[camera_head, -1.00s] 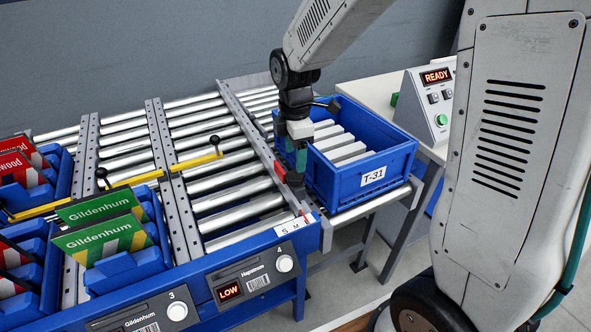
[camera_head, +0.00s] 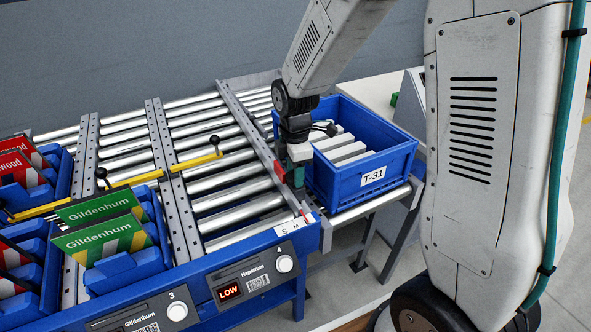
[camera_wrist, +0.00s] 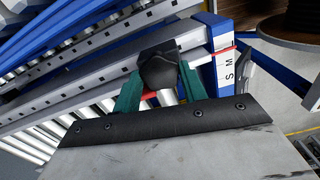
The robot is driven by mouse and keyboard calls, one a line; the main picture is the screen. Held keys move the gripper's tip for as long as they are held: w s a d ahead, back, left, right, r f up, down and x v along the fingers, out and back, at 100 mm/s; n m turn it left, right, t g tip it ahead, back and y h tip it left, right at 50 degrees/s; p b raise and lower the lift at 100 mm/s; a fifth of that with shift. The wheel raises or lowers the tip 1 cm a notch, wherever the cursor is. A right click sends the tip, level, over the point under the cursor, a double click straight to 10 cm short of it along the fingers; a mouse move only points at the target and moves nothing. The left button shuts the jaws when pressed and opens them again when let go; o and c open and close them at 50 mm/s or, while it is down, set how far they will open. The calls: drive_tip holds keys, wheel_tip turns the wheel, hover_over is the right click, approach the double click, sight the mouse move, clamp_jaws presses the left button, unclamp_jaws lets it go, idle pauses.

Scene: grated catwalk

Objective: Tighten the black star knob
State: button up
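The black star knob (camera_wrist: 159,70) shows in the wrist view, set on the grey side rail (camera_wrist: 100,60). My gripper (camera_wrist: 160,76) has its two teal fingers on either side of the knob, at about its height. Whether both fingers press on it cannot be told. In the head view my gripper (camera_head: 292,178) points down at the right-hand rail, beside the blue tote, and largely hides the knob. A white S/M scale label (camera_head: 290,226) sits at the rail's front end, with a red pointer near it; the label also shows in the wrist view (camera_wrist: 229,71).
The blue tote T-31 (camera_head: 347,187) with several pale boxes stands just right of my gripper. Roller lanes (camera_head: 235,195) lie to the left, with yellow bars (camera_head: 197,161) bearing black ball knobs. Card trays (camera_head: 125,270) stand at far left. A red display reads LOW (camera_head: 229,291).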

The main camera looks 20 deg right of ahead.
drive_tip(key=shift+m, duration=0.4)
drive_tip(key=m, duration=0.7)
drive_tip(key=shift+m, duration=0.3)
drive_tip(key=m, duration=0.4)
drive_tip(key=shift+m, duration=2.1)
drive_tip(key=o, duration=1)
